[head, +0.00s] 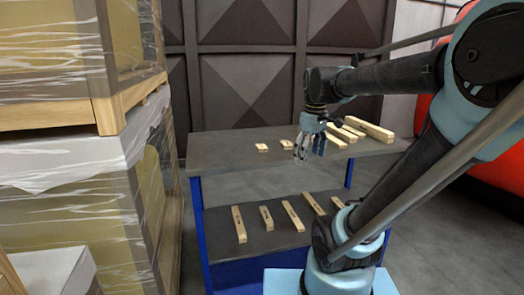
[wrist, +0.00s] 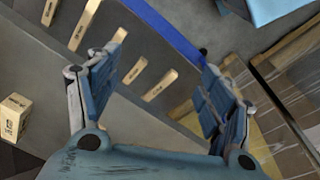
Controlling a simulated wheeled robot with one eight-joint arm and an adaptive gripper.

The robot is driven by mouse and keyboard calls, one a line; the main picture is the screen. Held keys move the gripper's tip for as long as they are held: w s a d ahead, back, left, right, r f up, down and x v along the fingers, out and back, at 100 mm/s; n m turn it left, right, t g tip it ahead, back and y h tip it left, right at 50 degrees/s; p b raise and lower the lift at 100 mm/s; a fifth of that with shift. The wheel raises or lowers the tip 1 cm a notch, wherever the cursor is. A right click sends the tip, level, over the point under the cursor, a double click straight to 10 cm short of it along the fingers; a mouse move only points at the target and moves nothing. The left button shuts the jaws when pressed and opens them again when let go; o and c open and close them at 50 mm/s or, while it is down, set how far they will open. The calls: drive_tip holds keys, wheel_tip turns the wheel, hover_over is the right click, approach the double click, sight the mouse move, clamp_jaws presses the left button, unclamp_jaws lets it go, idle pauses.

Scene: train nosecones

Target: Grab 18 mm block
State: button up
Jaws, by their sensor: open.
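Wooden blocks of different lengths lie on a two-level rack, and I cannot read which one is marked 18 mm. In the head view, two short blocks (head: 262,148) (head: 287,145) lie on the top shelf left of my gripper (head: 309,152). Longer blocks (head: 370,129) lie on its right. Several blocks (head: 239,224) lie in a row on the lower shelf. My gripper is open and empty above the top shelf. The wrist view shows its spread fingers (wrist: 166,70), one short block (wrist: 14,117) at the left and lower-shelf blocks (wrist: 135,70) beyond; the markings are unreadable.
The rack has a grey top shelf (head: 225,150) and blue posts (head: 200,225). Wrapped pallets (head: 75,215) stand close on the left. A dark panelled wall (head: 245,90) is behind. A red rounded object (head: 500,170) is at the right. Grey floor shows around the rack.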

drive_tip(key=w+a+r+n+g, duration=0.1)
drive_tip(key=w+a+r+n, duration=0.55)
drive_tip(key=w, duration=0.35)
drive_tip(key=w+a+r+n, duration=0.6)
drive_tip(key=w+a+r, duration=0.15)
drive_tip(key=w, duration=0.25)
hover_over(265, 145)
drive_tip(key=f, duration=1.2)
drive_tip(key=shift+s+d, duration=0.3)
drive_tip(key=shift+d, duration=0.1)
drive_tip(key=shift+w+a+f, duration=0.1)
drive_tip(key=shift+a+f, duration=0.1)
drive_tip(key=shift+f, duration=1.15)
drive_tip(key=shift+w+a+f, duration=0.1)
drive_tip(key=shift+a+f, duration=0.05)
drive_tip(key=shift+f, duration=1.15)
drive_tip(key=c, duration=0.9)
